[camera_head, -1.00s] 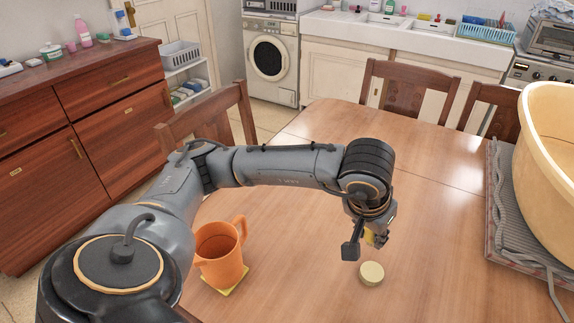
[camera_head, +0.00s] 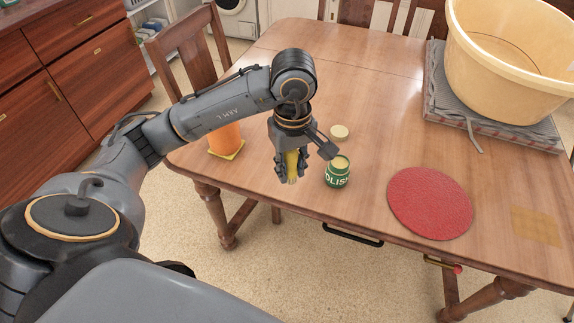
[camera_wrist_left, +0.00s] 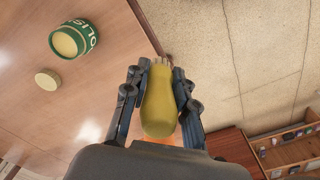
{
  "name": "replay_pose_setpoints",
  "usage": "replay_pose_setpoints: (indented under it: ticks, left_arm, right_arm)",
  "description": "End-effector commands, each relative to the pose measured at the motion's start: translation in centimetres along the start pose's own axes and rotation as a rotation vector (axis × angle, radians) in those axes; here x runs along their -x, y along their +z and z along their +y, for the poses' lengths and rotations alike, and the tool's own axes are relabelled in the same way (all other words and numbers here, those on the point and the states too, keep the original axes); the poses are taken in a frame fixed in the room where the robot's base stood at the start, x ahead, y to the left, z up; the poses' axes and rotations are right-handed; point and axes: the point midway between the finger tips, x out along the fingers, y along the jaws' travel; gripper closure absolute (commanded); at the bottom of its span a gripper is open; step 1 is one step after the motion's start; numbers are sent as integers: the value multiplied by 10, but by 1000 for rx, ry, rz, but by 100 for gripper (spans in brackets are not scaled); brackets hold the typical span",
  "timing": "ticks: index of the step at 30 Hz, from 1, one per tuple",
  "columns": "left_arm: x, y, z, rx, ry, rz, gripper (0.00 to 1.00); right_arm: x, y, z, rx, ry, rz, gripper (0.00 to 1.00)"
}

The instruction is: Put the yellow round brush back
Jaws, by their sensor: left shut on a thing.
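My left gripper (camera_head: 292,170) is shut on the yellow round brush (camera_head: 291,163) and holds it by the front edge of the table, left of the jar. In the left wrist view the yellow handle (camera_wrist_left: 160,100) lies between both fingers, with pale bristles at its far end, seen against the table edge and floor. A green polish jar (camera_head: 337,173) stands uncovered near the edge, pale yellow inside; it also shows in the left wrist view (camera_wrist_left: 88,38). Its likely lid (camera_head: 339,131) lies flat behind it. My right gripper is not in view.
An orange mug (camera_head: 226,138) stands on a yellow square mat (camera_head: 229,155), partly behind my arm. A red round mat (camera_head: 430,203) and a tan square (camera_head: 537,227) lie on the table (camera_head: 385,130). A large cream basin (camera_head: 505,75) fills the back right.

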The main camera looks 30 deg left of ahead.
Motion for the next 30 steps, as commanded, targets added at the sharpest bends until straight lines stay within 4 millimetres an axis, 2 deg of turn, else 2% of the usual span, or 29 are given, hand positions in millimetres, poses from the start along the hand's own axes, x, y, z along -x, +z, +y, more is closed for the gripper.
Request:
replay_pose_setpoints:
  ticks: [4,10,15,24,30]
  left_arm:
    - [-15,-31,11,8,-5,-4,100]
    - [-38,-77,30,5,-3,-4,100]
    - [-72,-99,39,2,-3,-4,100]
    - [-98,-118,47,-1,-1,-2,100]
    - [-123,-117,46,-2,-1,-3,100]
  right_arm:
    - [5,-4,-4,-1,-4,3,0]
    - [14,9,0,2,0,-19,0]
    - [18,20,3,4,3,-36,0]
    - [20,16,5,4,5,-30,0]
    - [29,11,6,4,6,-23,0]
